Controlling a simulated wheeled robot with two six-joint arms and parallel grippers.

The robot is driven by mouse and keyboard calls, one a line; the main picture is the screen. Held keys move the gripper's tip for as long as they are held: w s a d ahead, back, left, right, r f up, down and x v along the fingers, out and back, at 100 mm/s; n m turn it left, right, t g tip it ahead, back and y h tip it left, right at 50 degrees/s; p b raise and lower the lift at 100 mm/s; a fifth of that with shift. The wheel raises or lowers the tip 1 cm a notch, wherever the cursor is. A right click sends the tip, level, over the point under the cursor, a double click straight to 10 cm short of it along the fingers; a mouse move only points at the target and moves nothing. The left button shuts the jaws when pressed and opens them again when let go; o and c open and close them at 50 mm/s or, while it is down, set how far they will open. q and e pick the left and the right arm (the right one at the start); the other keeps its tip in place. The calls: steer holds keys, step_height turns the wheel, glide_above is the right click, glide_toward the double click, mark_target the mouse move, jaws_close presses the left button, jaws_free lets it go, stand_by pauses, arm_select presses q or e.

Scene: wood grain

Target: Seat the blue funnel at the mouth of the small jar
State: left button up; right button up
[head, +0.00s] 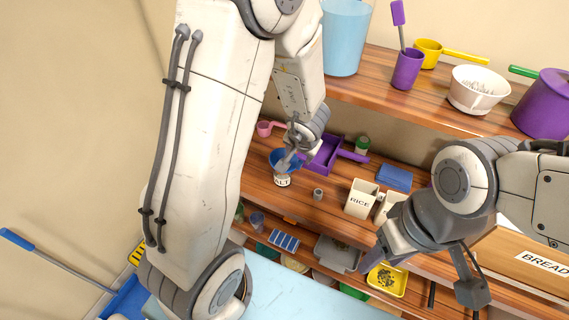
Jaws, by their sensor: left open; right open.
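The blue funnel (285,157) is at the mouth of the small jar (282,180), which has a white label and stands on the wooden shelf. The funnel looks roughly upright, but I cannot tell how deep its spout sits. My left gripper (288,160) reaches down to the funnel and is open, with its fingertips at the funnel's near side; it hides part of the funnel. I cannot tell whether they touch. My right gripper (408,258) is open at the lower right, away from the jar and funnel.
A purple tray (324,155) lies just right of the funnel. A small grey cup (318,194), a RICE canister (361,198) and a blue box (395,177) stand further right. The upper shelf holds a white bowl (478,90) and a purple pot (546,103).

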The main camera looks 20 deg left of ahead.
mark_target(299, 164)
arm_select(q)
steer(key=b+x, duration=0.1)
steer(key=x, duration=0.2)
steer(key=shift+d+f, duration=0.1)
steer(key=b+x, duration=0.2)
steer(key=d+b+x, duration=0.1)
steer(key=x, duration=0.1)
steer(key=shift+a+f+b, duration=0.2)
steer(key=shift+f+b, duration=0.1)
steer(key=shift+b, duration=0.05)
steer(key=shift+w+f, duration=0.15)
arm_select(e)
step_height(299, 164, down, 6)
steer(key=shift+r, duration=0.2)
arm_select(q)
jaws_close()
